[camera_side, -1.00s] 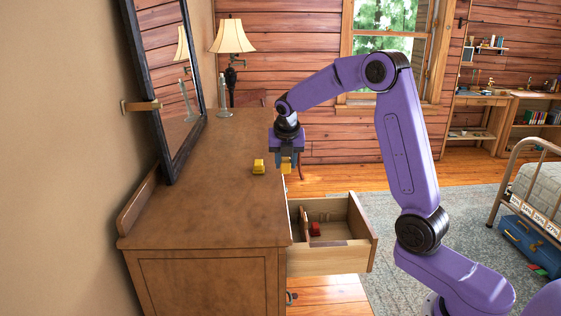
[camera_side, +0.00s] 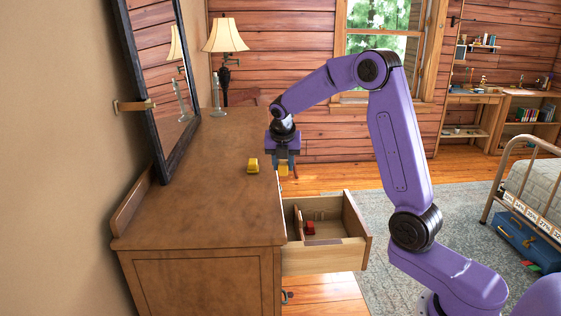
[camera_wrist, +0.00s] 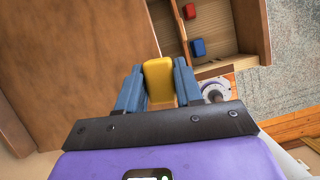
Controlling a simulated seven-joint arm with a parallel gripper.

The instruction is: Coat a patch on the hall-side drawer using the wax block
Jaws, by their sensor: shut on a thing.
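My gripper (camera_side: 283,169) is shut on a yellow block (camera_wrist: 159,82), which sits between its two blue fingers in the wrist view. The block hangs at the dresser's front edge, above the back of an open drawer (camera_side: 325,258), and looks clear of the wood. The drawer is pale wood with a divider and also shows in the wrist view (camera_wrist: 250,30). I cannot tell whether it is the hall-side one, and I make out no coated patch. The held block's underside is hidden.
A red block (camera_wrist: 189,11) and a blue block (camera_wrist: 198,47) lie in the drawer. Another yellow object (camera_side: 252,165) rests on the dresser top (camera_side: 200,200) near my gripper. A lamp (camera_side: 224,60) and mirror (camera_side: 160,90) stand behind. The dresser top's near half is clear.

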